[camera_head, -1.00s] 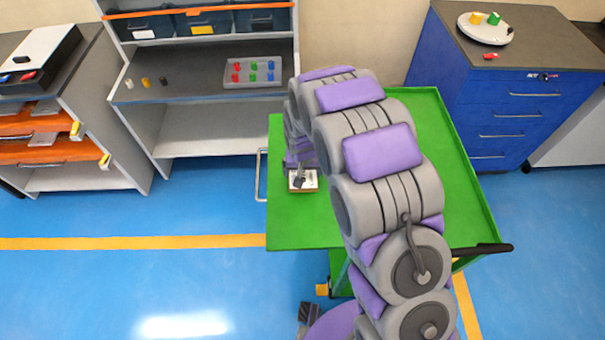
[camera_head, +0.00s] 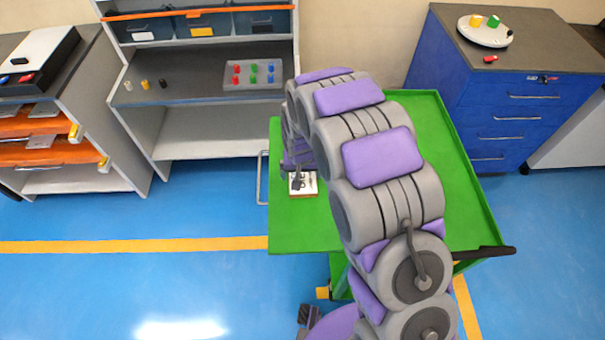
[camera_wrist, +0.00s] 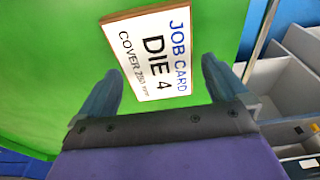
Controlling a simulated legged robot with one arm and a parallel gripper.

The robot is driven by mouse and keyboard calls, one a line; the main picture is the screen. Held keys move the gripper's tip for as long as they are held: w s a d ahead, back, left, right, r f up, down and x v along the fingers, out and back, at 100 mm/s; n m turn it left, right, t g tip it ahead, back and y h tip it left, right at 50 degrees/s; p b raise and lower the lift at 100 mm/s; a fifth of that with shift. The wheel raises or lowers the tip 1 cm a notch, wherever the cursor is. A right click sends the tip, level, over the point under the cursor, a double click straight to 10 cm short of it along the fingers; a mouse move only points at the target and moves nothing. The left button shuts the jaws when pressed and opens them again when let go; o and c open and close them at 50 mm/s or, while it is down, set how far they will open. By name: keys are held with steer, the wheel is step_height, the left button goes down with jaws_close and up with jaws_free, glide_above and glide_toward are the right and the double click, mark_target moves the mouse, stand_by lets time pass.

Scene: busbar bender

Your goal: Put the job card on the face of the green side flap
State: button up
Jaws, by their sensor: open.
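The job card (camera_wrist: 155,45) is a white card with a brown edge, reading "JOB CARD DIE 4". In the wrist view it lies against the green side flap (camera_wrist: 60,60), and it appears flat on it. In the head view the card (camera_head: 309,184) shows on the flap (camera_head: 292,228), partly hidden by my gripper (camera_head: 297,180). In the wrist view my gripper (camera_wrist: 160,82) is open, with one finger on each side of the card's lower part. Gaps show between the fingers and the card.
The green cart (camera_head: 468,200) with a black handle (camera_head: 490,254) stands under my arm. A grey shelf bench (camera_head: 200,95) with a peg tray (camera_head: 252,75) is behind it to the left. A blue drawer cabinet (camera_head: 515,90) stands at the back right. Blue floor is clear at the left.

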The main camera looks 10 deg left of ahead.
mark_target(303, 184)
step_height(303, 184, up, 10)
steer(key=s+p, duration=0.1)
steer(key=shift+s+d+p, duration=0.25)
steer(key=shift+d+p, duration=0.05)
steer(key=shift+p, duration=0.05)
steer(key=s+d+r+m+g, duration=0.1)
steer(key=s+d+r, duration=0.5)
steer(key=d, duration=0.2)
steer(key=s+d+r+m+g, duration=0.1)
steer(key=s+d+r, duration=0.45)
steer(key=d, duration=0.35)
steer(key=s+d+r, duration=0.2)
steer(key=s, duration=0.5)
steer(key=s+d+r+g, duration=0.1)
steer(key=s+d, duration=0.2)
steer(key=s, duration=0.4)
steer(key=s+d+r+m, duration=0.1)
steer(key=s+d+r, duration=0.1)
steer(key=s, duration=0.4)
steer(key=shift+s+d+r+g, duration=0.3)
steer(key=shift+s+d+r, duration=0.1)
steer(key=shift+d, duration=0.15)
steer(key=shift+a+f, duration=0.1)
